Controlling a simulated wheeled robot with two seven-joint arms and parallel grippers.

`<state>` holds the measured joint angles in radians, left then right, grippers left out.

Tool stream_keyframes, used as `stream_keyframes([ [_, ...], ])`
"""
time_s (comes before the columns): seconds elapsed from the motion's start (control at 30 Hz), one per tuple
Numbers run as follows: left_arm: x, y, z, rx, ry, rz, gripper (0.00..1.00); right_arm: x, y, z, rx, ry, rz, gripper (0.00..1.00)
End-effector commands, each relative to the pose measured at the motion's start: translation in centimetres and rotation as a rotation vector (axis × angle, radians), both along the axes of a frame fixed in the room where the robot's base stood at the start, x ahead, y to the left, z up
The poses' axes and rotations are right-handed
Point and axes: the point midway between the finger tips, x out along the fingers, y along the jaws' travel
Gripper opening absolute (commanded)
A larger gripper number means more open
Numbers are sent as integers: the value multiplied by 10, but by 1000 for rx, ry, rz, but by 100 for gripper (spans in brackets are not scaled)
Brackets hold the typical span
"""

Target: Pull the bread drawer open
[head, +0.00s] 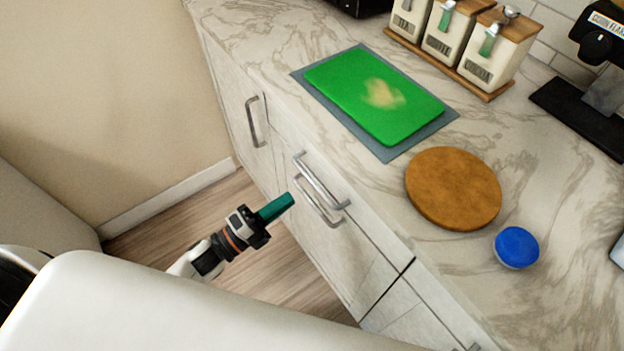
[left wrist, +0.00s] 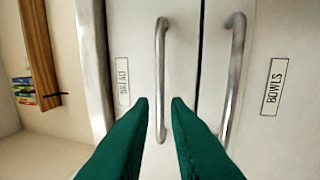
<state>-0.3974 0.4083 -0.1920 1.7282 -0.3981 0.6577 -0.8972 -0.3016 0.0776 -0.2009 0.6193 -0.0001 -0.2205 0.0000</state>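The bread drawer front (head: 366,226) is just under the counter edge and looks shut. Its label BREAD (left wrist: 123,82) reads in the left wrist view. Its metal bar handle (left wrist: 160,75) is centred in that view, and is the upper of two close handles in the head view (head: 321,181). My left gripper (head: 289,198) has green fingers and points at the cabinet front. Its fingertips (left wrist: 160,100) are apart, one on either side of the handle's line. I cannot tell whether they reach around it. No grip shows. My right gripper is not in view.
The BOWLS front, with its label (left wrist: 277,87) and handle (left wrist: 235,80), is directly below. Another handle (head: 253,122) is further left. The counter holds a green board (head: 345,88), a round brown board (head: 453,188) and a blue-lidded item (head: 516,247). The floor (head: 190,225) beside the cabinets is clear.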

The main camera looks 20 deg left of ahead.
Motion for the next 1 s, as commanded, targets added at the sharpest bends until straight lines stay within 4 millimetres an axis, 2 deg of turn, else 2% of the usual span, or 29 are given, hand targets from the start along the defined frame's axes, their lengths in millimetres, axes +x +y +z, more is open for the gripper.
stream_keyframes([
  [0.2,37,-27,11,-3,-2,2,15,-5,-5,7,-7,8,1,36],
  [0.4,57,-44,15,-2,1,2,15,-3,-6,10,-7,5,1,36],
  [0.83,64,-50,16,-2,4,2,15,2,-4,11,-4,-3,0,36],
  [0.93,64,-49,16,-2,4,2,0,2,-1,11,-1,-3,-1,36],
  [1.0,64,-49,15,-2,4,2,0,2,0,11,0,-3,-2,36],
])
